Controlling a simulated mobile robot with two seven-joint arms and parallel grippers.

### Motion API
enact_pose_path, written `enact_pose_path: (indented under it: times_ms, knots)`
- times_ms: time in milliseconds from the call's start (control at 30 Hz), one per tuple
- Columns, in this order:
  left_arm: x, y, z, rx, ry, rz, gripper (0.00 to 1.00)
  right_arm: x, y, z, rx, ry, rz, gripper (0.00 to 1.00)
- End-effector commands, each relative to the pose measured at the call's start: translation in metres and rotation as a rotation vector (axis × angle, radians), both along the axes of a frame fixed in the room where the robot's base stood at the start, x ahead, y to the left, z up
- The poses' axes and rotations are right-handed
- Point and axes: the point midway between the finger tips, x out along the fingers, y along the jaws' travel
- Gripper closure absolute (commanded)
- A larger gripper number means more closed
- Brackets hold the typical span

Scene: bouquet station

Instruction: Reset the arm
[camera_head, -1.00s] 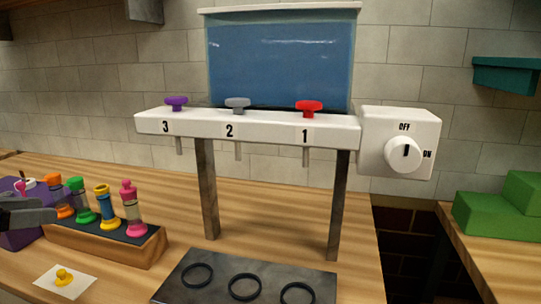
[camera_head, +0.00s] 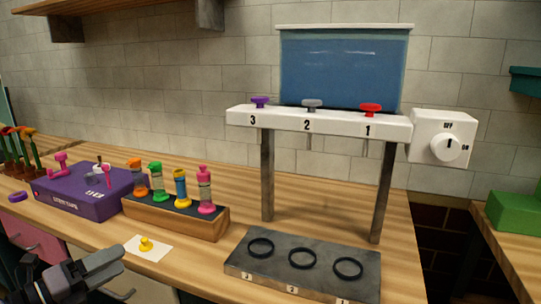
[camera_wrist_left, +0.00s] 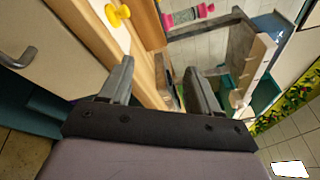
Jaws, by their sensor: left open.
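My left gripper (camera_head: 98,270) is low at the left of the head view, in front of the counter's front edge. Its jaws are apart and nothing is between them; in the left wrist view its two fingers (camera_wrist_left: 160,82) stand apart. My right gripper is not in view. No other object is named by the task. A small yellow piece (camera_head: 146,244) on a white card lies on the counter just beyond the left gripper; it also shows in the left wrist view (camera_wrist_left: 118,15).
A wooden rack (camera_head: 177,216) of colored bottles and a purple box (camera_head: 84,190) stand on the counter. A water dispenser (camera_head: 318,122) with numbered taps stands behind a dark tray (camera_head: 305,277) with rings. Green blocks (camera_head: 513,213) are at right.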

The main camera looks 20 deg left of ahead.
Motion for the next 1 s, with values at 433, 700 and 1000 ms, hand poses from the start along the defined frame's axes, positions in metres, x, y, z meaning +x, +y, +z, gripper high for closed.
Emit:
enact_pose_path:
  times_ms: [433, 700, 1000]
  knots:
    - [-0.089, -0.15, -0.213, -1.521, 0.684, 0.636, 0.38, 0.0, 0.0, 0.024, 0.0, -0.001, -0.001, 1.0]
    - [-0.126, -0.224, -0.246, -1.792, 0.94, 0.787, 0.38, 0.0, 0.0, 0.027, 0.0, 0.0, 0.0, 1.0]
    - [-0.128, -0.228, -0.247, -1.804, 0.953, 0.794, 0.57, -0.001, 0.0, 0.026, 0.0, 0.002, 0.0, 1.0]
